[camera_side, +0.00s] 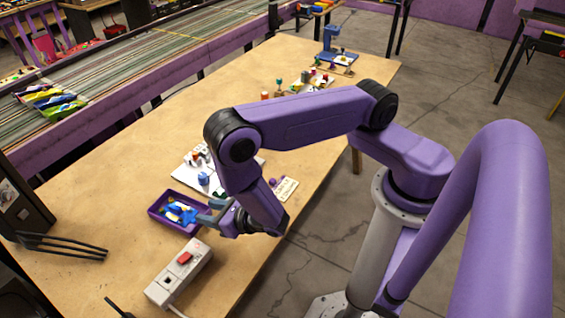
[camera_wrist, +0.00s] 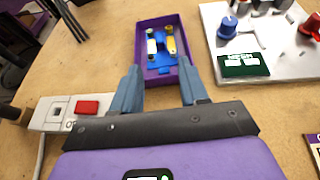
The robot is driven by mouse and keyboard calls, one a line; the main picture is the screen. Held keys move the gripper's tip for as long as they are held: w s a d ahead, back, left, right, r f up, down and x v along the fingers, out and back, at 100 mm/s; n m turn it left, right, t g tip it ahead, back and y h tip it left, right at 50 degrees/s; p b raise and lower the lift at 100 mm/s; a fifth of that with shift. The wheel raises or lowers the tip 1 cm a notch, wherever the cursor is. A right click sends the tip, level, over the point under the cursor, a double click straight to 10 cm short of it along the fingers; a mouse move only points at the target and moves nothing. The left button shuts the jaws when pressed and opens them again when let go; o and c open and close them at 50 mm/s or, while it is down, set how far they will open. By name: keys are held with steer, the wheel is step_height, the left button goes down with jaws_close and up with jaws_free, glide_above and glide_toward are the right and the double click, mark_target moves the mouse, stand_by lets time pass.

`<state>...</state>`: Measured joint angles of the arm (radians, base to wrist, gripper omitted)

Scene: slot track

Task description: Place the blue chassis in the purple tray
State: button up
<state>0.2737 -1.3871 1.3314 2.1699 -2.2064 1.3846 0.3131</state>
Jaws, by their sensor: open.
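The purple tray (camera_side: 163,222) stands on the wooden bench in the side view, and it also shows in the wrist view (camera_wrist: 185,29). The blue chassis (camera_wrist: 160,60) lies inside the tray, with a white piece and a yellow piece on or beside it. In the side view the chassis (camera_side: 188,217) is at the tray's right side, close to my fingers. My gripper (camera_wrist: 160,72) is open, its two blue-grey fingers apart at the near end of the tray. No grip on the chassis shows. In the side view my gripper (camera_side: 207,211) is at the tray's right edge.
A white power box with a red switch (camera_side: 182,262) is close in front of the tray. A pale panel with a blue knob (camera_wrist: 227,27) stands to the tray's right in the wrist view. A black fork-like rack (camera_side: 62,245) lies at left. Bare bench lies between them.

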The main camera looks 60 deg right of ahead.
steer(key=s+d+r+m+g+h, duration=0.2)
steer(key=d+r+m+h, duration=0.4)
steer(key=r, duration=0.3)
steer(key=s+d+r+m+g+h, duration=0.2)
steer(key=d+r+m+h, duration=0.1)
steer(key=d+r+m, duration=0.45)
steer(key=s+r+m+g+y, duration=0.4)
steer(key=s+m, duration=0.1)
steer(key=s, duration=0.5)
steer(key=s+a+r+m+g+y, duration=0.1)
steer(key=s+r+m+g+y, duration=0.3)
steer(key=s, duration=0.6)
steer(key=shift+s+m+g, duration=0.25)
steer(key=shift+m+g, duration=0.45)
steer(key=shift+m, duration=0.25)
